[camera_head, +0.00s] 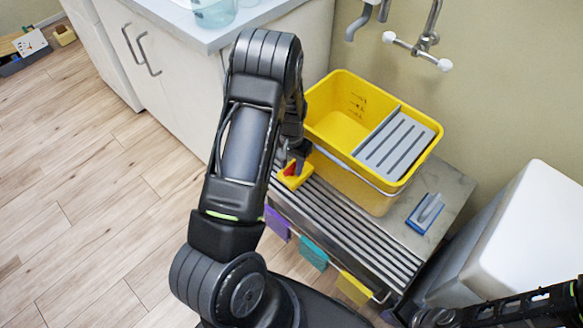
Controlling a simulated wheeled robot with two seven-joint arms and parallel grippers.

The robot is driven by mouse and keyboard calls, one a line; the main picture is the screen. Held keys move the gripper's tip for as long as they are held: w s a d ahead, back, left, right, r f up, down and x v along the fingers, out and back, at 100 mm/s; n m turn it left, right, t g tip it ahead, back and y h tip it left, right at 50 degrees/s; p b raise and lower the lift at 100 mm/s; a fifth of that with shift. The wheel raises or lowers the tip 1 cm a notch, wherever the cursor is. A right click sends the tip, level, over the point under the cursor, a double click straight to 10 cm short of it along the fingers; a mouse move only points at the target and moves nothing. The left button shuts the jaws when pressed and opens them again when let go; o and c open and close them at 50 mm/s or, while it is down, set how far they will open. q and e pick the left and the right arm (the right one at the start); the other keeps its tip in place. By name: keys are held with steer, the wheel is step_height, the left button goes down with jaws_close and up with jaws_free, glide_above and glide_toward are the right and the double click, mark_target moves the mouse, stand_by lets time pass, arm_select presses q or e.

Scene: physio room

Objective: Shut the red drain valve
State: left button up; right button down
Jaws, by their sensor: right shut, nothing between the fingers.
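The red drain valve (291,169) shows as a small red piece on a yellow fitting (296,180) at the lower left side of the yellow bucket (333,173). My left gripper (298,152) points down right at the valve, between my arm and the bucket. Its fingers are small, dark and partly hidden by my own arm, so I cannot tell their opening or whether they touch the red piece. My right gripper (436,317) is at the bottom right edge, shut and empty, well away from the valve.
The bucket, with a grey slatted insert (396,145), stands on a slatted metal bench (340,232). A blue-based brush (425,212) lies right of it. Coloured cloths (313,253) hang in front. A white cabinet (185,70) is left, a white bin (525,235) right, taps (425,42) above.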

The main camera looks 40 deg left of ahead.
arm_select(q)
steer(key=shift+f, duration=0.6)
jaws_close()
